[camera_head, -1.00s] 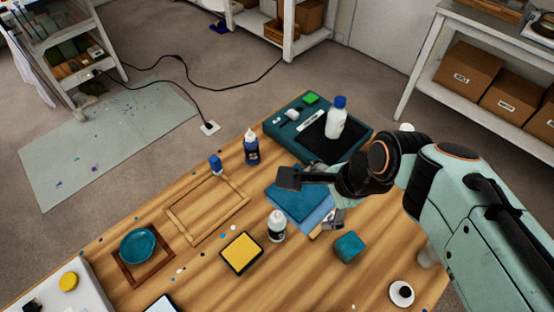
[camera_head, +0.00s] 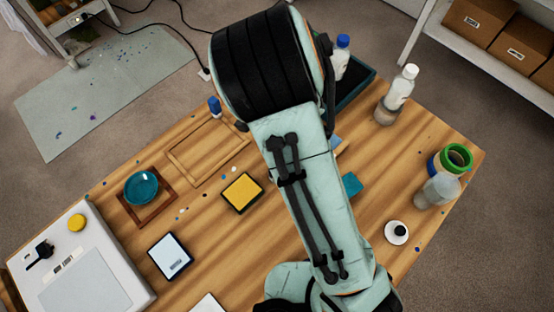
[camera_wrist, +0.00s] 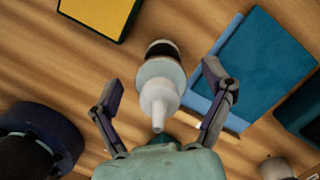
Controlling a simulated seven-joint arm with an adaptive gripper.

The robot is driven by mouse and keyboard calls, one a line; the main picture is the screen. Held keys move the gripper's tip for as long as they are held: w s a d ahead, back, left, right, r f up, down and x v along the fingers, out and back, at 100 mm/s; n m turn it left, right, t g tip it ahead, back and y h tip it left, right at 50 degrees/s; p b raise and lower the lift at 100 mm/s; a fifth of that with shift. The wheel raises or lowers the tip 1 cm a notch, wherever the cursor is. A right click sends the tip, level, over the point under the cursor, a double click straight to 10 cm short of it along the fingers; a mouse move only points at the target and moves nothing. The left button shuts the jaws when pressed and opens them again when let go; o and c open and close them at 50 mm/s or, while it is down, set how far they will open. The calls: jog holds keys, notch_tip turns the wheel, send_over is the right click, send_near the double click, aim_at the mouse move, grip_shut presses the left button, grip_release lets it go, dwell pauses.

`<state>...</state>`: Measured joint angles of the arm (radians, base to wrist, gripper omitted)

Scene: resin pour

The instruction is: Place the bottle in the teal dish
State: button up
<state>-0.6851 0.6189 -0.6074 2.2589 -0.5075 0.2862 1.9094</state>
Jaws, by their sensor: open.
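The teal dish (camera_head: 141,188) sits on a brown square frame at the left of the table in the head view. In the wrist view a white bottle (camera_wrist: 160,85) with a pale nozzle and a dark band stands between the two fingers of my gripper (camera_wrist: 166,88). The fingers are open, one on each side of the bottle, with gaps visible. In the head view my arm covers both this bottle and my gripper.
The yellow pad (camera_head: 242,192) lies close by and also shows in the wrist view (camera_wrist: 100,12). A blue slab (camera_wrist: 260,65) lies right of the bottle. An empty wooden frame (camera_head: 208,150) and a blue-capped bottle (camera_head: 215,107) stand nearer the back. A scale (camera_head: 80,265) fills the front left.

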jog(key=shift+f, duration=0.3)
jog(key=c, duration=1.3)
jog(key=shift+r, duration=0.1)
jog(key=shift+c, duration=0.2)
